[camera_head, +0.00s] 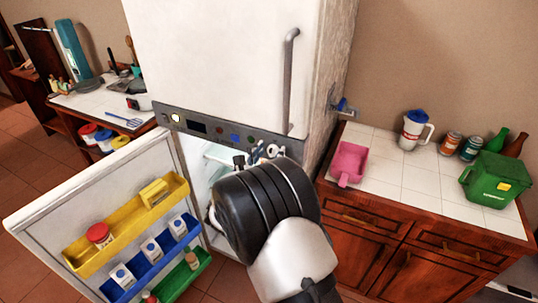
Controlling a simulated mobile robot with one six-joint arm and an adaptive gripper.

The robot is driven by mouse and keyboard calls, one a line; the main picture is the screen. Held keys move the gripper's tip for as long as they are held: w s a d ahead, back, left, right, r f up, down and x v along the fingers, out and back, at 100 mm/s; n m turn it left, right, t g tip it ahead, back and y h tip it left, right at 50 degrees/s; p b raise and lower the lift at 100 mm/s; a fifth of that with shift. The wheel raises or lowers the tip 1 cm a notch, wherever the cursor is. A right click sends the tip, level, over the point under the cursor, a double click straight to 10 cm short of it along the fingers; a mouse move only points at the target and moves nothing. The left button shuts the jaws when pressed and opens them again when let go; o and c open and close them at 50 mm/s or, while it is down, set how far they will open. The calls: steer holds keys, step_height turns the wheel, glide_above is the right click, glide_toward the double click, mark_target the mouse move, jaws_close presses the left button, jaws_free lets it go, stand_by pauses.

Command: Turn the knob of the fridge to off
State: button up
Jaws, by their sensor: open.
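The white fridge (220,60) stands in the middle, with its lower door (80,205) swung open to the left. A dark control panel (205,127) with a small display and several coloured buttons runs between the upper door and the lower compartment. A light-coloured knob (273,150) seems to sit at the panel's right end, partly hidden by my arm. My gripper (255,155) is in front of the panel's right end, close to the knob. Its fingers are small here and mostly hidden behind my wrist. I cannot tell whether they touch the knob.
The open door carries yellow, blue and green shelves with cartons and jars. On the right, a tiled counter (390,180) holds a pink scoop (349,163), a white pitcher (414,130), cans, bottles and a green bin (494,179). A worktop (95,105) with utensils stands left.

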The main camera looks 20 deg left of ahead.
steer(key=shift+s, duration=0.15)
steer(key=s, duration=1.1)
steer(key=shift+s+a, duration=0.35)
steer(key=shift+a, duration=0.1)
